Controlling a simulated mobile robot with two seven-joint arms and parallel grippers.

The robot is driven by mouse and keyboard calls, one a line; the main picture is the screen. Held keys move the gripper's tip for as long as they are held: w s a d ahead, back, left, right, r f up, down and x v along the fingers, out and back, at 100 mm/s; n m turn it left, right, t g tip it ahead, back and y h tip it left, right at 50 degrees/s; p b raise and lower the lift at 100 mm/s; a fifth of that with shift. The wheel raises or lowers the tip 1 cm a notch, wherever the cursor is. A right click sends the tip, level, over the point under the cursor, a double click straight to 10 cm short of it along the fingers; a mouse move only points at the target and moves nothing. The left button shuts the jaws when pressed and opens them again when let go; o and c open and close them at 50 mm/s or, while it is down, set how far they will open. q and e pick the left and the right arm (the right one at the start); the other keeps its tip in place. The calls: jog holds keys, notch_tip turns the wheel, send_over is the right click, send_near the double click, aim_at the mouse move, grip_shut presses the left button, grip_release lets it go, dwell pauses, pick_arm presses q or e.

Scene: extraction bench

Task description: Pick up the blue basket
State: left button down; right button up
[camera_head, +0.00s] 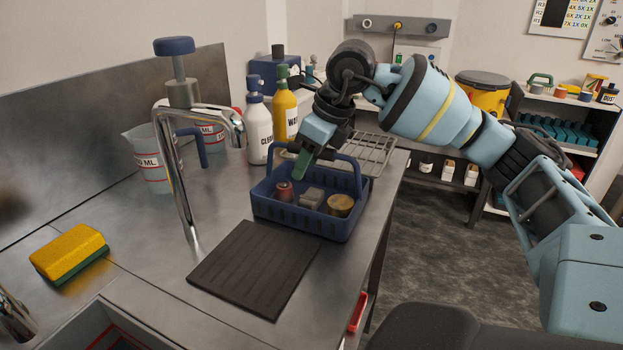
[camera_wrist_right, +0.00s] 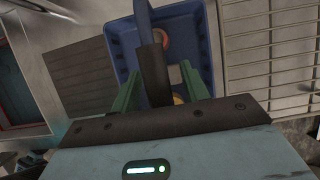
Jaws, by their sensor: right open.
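The blue basket (camera_head: 283,214) stands upright on the steel bench, with a red can, a grey item and a yellowish round tin inside. Its handle arches up over it. My right gripper (camera_head: 301,166) is above the basket at the handle, pointing down. In the right wrist view, the handle's dark grip (camera_wrist_right: 153,72) lies between the two green fingers of the right gripper (camera_wrist_right: 158,88), with gaps beside it. The fingers are open, over the basket (camera_wrist_right: 117,48). My left gripper is not in view.
A dark ribbed mat (camera_head: 255,268) lies in front of the basket. A chrome tap (camera_head: 172,175) rises to its left. A white bottle (camera_head: 258,130) and a yellow bottle (camera_head: 284,112) stand behind it. A wire rack (camera_head: 372,152) lies at the back right.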

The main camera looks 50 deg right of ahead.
jog(key=shift+c, duration=0.5)
grip_shut()
jog(key=shift+r, duration=0.15)
